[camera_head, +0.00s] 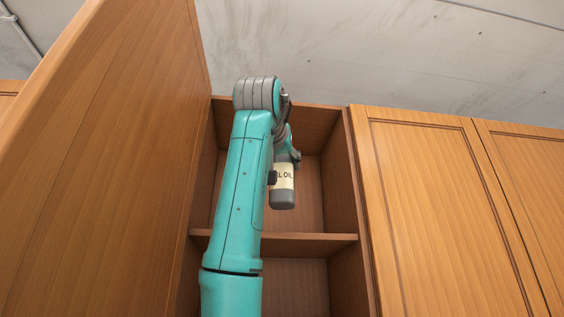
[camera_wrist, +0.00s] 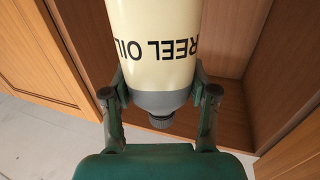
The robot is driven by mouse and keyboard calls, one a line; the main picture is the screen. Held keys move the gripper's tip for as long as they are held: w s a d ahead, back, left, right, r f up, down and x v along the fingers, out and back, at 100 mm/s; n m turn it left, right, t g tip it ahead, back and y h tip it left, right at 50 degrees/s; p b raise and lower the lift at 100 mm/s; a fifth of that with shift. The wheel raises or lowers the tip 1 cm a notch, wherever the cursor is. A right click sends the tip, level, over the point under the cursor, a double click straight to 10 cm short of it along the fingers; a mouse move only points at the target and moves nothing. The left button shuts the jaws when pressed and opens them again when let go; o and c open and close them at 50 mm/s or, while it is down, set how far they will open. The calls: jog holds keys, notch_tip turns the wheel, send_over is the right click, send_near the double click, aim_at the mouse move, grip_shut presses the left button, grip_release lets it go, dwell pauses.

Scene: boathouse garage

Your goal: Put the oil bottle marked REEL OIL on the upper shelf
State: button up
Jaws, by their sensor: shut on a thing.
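The oil bottle (camera_head: 284,185) has a cream label and a grey base; "L OIL" is readable in the head view. In the wrist view the bottle (camera_wrist: 155,40) shows the full words REEL OIL upside down, with its dark cap (camera_wrist: 161,121) towards my gripper. My gripper (camera_wrist: 160,96) is shut on the bottle around its cap end. In the head view my arm partly hides it. The bottle hangs upright in front of or within the upper compartment, its base above the upper shelf (camera_head: 315,239). I cannot tell how deep it is.
An open cabinet door (camera_head: 110,150) stands close on the left of my arm. Closed doors (camera_head: 440,210) are on the right. A lower compartment (camera_head: 295,285) lies below the shelf. My arm hides the left part of the opening.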

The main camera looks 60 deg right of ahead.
jog(key=w+d, duration=1)
jog(key=d, duration=0.1)
jog(key=shift+d+f, duration=0.15)
jog(key=shift+f, duration=0.25)
dwell(0.5)
dwell(0.4)
